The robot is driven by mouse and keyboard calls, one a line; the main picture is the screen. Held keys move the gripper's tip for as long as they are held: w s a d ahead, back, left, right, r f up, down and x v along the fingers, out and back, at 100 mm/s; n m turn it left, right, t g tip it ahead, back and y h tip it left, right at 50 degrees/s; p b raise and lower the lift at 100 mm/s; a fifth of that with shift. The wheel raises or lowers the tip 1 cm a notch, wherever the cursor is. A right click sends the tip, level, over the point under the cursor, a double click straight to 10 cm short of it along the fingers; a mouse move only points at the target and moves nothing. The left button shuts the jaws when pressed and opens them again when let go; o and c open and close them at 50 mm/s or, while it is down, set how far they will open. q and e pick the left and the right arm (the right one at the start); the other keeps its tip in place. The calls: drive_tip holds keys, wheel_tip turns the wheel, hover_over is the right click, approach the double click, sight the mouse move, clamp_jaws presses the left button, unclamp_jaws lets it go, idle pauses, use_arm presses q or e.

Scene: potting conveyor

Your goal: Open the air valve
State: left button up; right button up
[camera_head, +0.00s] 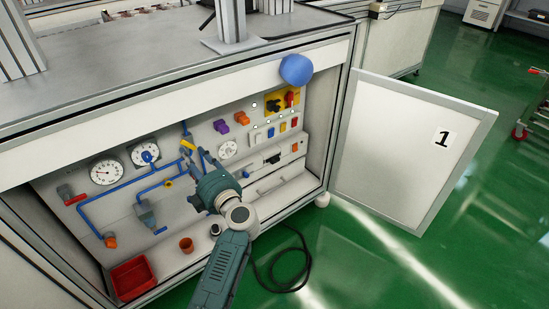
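Inside the open cabinet, blue air pipes (122,187) run across the pale panel. A small yellow handle (187,145) shows on the pipework, just above and left of my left gripper; it looks like the air valve's lever. Another small yellow part (168,183) sits on the pipe to the left, and a red-handled fitting (72,199) is at the far left. My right gripper is not in view.
Two round gauges (106,172) are on the panel's left. A yellow-and-red switch (283,100) is at its right. A red bin (132,277) and orange cup (186,244) stand below. The cabinet door (405,145) marked 1 hangs open. A blue ball (296,69) shows at the cabinet's top edge.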

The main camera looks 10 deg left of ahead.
use_arm(q)
drive_tip(key=d+r+m+t+h+p, duration=0.3)
drive_tip(key=d+r+m+t+h, duration=0.6)
drive_tip(key=d, duration=0.4)
drive_tip(key=s+d+f+m+g+h+p, duration=0.1)
drive_tip(key=s+d+m+g+h, duration=0.1)
drive_tip(key=s+d+m+h, duration=0.3)
drive_tip(key=shift+d+f+m+h, duration=0.25)
drive_tip(key=shift+d+m+h, duration=1.95)
drive_tip(key=shift+d+m, duration=0.9)
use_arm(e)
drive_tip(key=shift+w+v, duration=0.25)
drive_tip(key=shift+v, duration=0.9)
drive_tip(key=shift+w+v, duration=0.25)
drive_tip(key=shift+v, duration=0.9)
use_arm(q)
drive_tip(key=shift+w+d, duration=0.1)
drive_tip(key=shift+d, duration=0.05)
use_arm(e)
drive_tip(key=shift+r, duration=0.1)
